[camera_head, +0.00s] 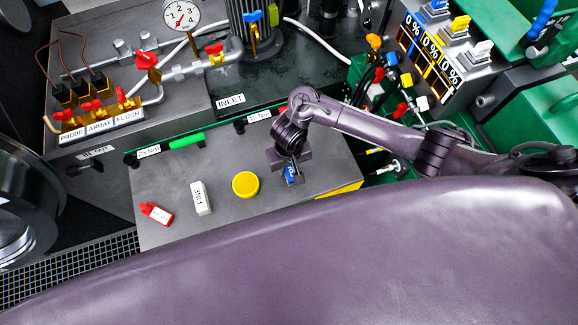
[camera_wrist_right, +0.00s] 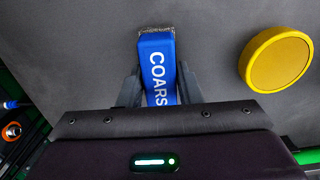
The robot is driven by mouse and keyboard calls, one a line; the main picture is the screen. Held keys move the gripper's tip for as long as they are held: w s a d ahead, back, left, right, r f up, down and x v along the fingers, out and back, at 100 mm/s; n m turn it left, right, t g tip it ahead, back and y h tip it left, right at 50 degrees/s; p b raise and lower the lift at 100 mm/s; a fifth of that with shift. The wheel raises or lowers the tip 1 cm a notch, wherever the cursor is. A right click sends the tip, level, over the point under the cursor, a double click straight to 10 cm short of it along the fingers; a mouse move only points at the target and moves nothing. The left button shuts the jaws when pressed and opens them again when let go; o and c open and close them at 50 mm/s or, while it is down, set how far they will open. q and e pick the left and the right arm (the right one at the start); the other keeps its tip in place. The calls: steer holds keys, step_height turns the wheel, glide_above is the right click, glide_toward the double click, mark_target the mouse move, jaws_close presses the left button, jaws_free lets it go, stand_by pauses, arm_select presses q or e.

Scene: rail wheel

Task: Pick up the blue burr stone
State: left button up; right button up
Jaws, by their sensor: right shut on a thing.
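The blue burr stone (camera_wrist_right: 157,68), lettered "COARS" as far as it shows, has a grey gritty end. My right gripper (camera_wrist_right: 158,85) has one finger on each side of it and is shut on it. In the head view the blue stone (camera_head: 291,174) shows only in part below my right gripper (camera_head: 290,168), over the right part of the grey tray top. The stone's lower end is hidden by the gripper body in the wrist view. I cannot tell whether the stone touches the surface. My left gripper is not in view.
On the grey work surface (camera_head: 225,210) lie a yellow round piece (camera_head: 246,184), a white block marked "FINE" (camera_head: 201,198) and a red tagged piece (camera_head: 157,213). A green handle (camera_head: 187,140) lies at the back edge. Valves and a gauge (camera_head: 181,15) stand behind.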

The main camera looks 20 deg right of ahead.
steer(key=shift+r, duration=0.1)
step_height(320, 180, up, 7)
steer(key=p, duration=0.2)
steer(key=shift+w+p, duration=0.1)
steer(key=shift+p, duration=0.3)
step_height(320, 180, up, 13)
steer(key=p, duration=0.2)
steer(key=shift+p, duration=0.4)
